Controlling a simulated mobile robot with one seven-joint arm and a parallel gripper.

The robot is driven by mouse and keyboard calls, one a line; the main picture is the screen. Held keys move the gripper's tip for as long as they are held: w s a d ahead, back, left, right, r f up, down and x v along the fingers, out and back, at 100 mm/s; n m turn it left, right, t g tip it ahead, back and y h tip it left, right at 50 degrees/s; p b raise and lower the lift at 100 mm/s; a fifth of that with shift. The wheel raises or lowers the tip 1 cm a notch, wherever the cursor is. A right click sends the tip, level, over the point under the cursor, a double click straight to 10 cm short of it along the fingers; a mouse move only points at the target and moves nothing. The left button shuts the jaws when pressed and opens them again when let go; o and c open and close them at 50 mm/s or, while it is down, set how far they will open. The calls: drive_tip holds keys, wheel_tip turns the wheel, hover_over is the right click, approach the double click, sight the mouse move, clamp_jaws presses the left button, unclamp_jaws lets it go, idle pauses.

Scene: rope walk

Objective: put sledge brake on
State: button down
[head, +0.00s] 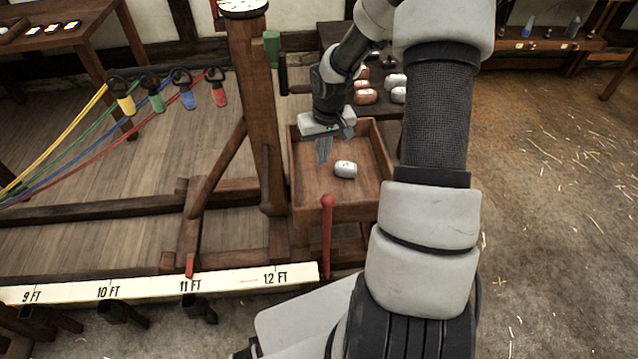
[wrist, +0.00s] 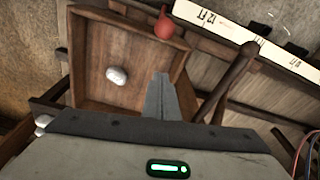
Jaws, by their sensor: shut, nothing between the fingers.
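The red lever with a round knob (head: 327,235), which looks like the sledge brake, stands about upright at the front of the sledge's wooden tray (head: 305,196). Its knob also shows in the wrist view (wrist: 163,27), past the tray's far wall. My gripper (head: 323,158) is shut and empty over the left part of the tray, behind the lever and apart from it. In the wrist view my closed fingers (wrist: 162,85) point toward the tray and the lever. The lever's lower end is hard to make out.
A pale weight (head: 345,169) lies in the tray. A wooden post (head: 254,110) with a green handle (head: 272,48) rises to the left. Coloured ropes run left from hooks. A scale board (head: 150,287) crosses the front. More weights (head: 365,96) stand behind.

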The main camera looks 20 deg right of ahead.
wheel_tip(320, 180, down, 2)
drive_tip(key=shift+w+d, duration=0.1)
drive_tip(key=shift+d, duration=0.05)
wheel_tip(320, 180, down, 9)
drive_tip(key=s+b, duration=0.2)
drive_tip(key=b, duration=0.1)
drive_tip(key=shift+s+a, duration=0.25)
idle(0.4)
